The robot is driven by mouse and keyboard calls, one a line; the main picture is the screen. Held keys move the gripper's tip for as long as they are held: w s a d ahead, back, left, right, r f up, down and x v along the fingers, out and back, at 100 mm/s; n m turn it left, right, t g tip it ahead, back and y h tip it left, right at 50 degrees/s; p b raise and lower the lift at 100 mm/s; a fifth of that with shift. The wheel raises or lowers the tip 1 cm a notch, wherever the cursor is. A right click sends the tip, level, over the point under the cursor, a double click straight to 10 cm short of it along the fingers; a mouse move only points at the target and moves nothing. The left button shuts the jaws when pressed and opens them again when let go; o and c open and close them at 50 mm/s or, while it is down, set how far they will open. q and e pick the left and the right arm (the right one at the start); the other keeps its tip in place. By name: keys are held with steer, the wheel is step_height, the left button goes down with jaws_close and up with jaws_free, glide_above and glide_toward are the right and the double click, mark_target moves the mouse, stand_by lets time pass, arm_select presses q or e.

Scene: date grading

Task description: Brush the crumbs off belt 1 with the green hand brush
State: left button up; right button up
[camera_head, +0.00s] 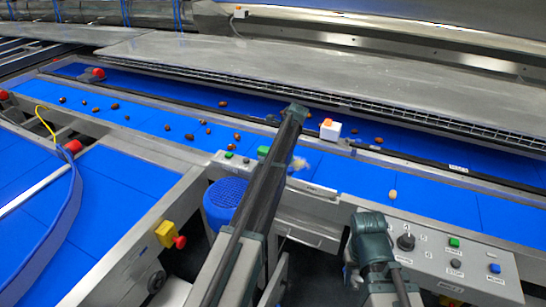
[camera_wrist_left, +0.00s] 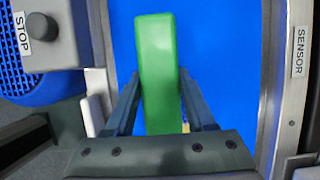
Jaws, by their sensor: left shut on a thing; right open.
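The green hand brush (camera_wrist_left: 157,75) is held between the fingers of my left gripper (camera_wrist_left: 160,88), over the blue belt surface in the left wrist view. In the head view my left arm hides most of it; a green bit (camera_head: 263,151) shows left of the arm. A tan crumb patch (camera_head: 299,165) lies on the front blue belt (camera_head: 350,180), just right of the arm. A small tan bit (camera_wrist_left: 185,127) shows beside the brush in the wrist view. I cannot read which belt is belt 1. My right gripper (camera_head: 371,228) is open and empty, in front of the belt's control panel.
Several brown dates (camera_head: 190,136) lie on the belt to the left, and a pale one (camera_head: 393,194) to the right. A white box with an orange top (camera_head: 330,130) stands at the divider. Control panels (camera_head: 455,262) with buttons line the front edge. A blue motor (camera_head: 224,198) sits below.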

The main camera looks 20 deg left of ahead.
arm_select(q)
steer(key=shift+w, duration=0.5)
steer(key=shift+w, duration=0.1)
steer(key=shift+w+d, duration=0.2)
steer(key=shift+w, duration=1.5)
steer(key=shift+w, duration=0.1)
steer(key=shift+w, duration=1.7)
steer(key=shift+f, duration=0.15)
steer(key=shift+s+d, duration=0.1)
steer(key=shift+s, duration=0.05)
steer(key=shift+s, duration=0.15)
steer(key=shift+c, duration=0.6)
steer(key=shift+s, duration=1.6)
